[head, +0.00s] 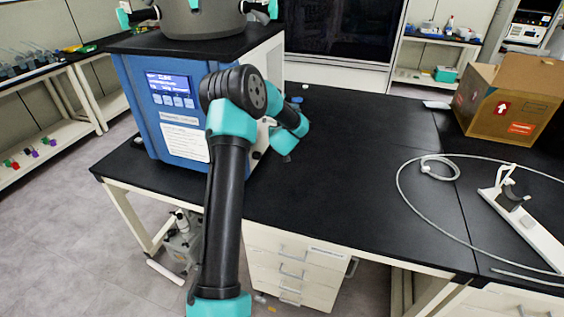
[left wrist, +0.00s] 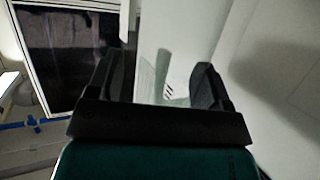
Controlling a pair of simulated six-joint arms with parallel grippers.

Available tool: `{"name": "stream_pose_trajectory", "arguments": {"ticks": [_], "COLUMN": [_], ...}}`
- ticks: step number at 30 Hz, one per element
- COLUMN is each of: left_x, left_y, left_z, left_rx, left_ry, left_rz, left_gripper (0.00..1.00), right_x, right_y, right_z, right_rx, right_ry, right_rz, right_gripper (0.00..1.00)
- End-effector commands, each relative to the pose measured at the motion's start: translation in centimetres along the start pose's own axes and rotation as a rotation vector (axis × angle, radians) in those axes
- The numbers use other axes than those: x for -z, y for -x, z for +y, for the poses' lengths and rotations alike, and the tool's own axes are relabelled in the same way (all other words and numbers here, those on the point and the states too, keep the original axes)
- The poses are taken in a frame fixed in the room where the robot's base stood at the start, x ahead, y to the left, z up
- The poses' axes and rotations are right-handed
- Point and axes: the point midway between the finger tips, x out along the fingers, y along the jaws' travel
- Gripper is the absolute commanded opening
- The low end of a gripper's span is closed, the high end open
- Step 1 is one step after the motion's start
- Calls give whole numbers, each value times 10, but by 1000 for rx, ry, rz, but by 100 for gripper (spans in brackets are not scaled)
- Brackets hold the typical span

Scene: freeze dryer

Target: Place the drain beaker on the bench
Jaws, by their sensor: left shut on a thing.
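My left gripper (left wrist: 160,84) shows in the left wrist view, with its two dark fingers on either side of a pale, translucent drain beaker (left wrist: 172,52). It is shut on the beaker, which has small dark marks on its wall. In the head view my left arm reaches to the right side of the blue freeze dryer (head: 180,112). There my arm hides the fingers and the beaker. The black bench (head: 365,170) stretches to the right of the dryer. My right gripper is in neither view.
A cardboard box (head: 505,105) stands at the back right of the bench. A pale hose (head: 405,200) loops over the right part, near a white stand (head: 525,220). The middle of the bench is clear. White drawers (head: 295,265) are below the front edge.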

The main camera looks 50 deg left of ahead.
Motion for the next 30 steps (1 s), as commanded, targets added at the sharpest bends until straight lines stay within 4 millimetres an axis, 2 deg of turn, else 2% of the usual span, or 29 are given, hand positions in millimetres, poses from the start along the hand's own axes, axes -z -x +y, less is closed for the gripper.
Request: {"name": "stream_pose_trajectory", "arguments": {"ticks": [10,22,30], "left_x": [-34,-41,-72], "left_y": [-12,-15,-26], "left_z": [0,0,0], "left_rx": [0,0,-1], "left_ry": [-1,-1,-1], "left_rz": [0,-1,-1], "left_gripper": [44,44,44], "right_x": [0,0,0], "right_y": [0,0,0], "right_z": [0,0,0], "right_rx": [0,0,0], "right_ry": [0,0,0], "right_rz": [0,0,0], "right_gripper": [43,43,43]}}
